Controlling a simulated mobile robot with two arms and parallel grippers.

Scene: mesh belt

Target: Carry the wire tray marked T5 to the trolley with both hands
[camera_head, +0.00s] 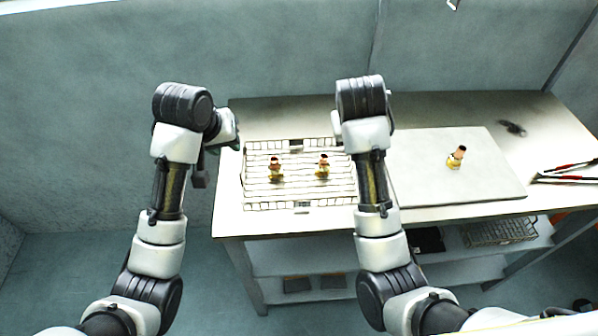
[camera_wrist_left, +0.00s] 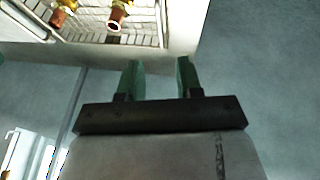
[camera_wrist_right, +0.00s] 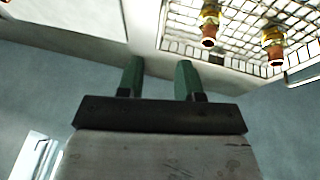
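A wire tray (camera_head: 300,190) lies on the left part of the table, with two small brass-coloured fittings (camera_head: 323,172) standing in it. Tags sit on its far and near sides, but no marking is legible. The tray also shows at the top of the left wrist view (camera_wrist_left: 88,41) and of the right wrist view (camera_wrist_right: 235,58). My left gripper (camera_wrist_left: 158,66) is open and empty, left of the tray and apart from it. My right gripper (camera_wrist_right: 159,66) is open and empty near the tray's right side; my own arm hides it in the head view. I cannot identify a trolley.
A pale board (camera_head: 480,185) with one fitting (camera_head: 456,157) lies right of the tray. Red-handled tools (camera_head: 567,167) and a dark object (camera_head: 512,127) lie further right. Another wire tray (camera_head: 500,232) sits on the shelf below. A wall stands behind the table (camera_head: 270,112).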

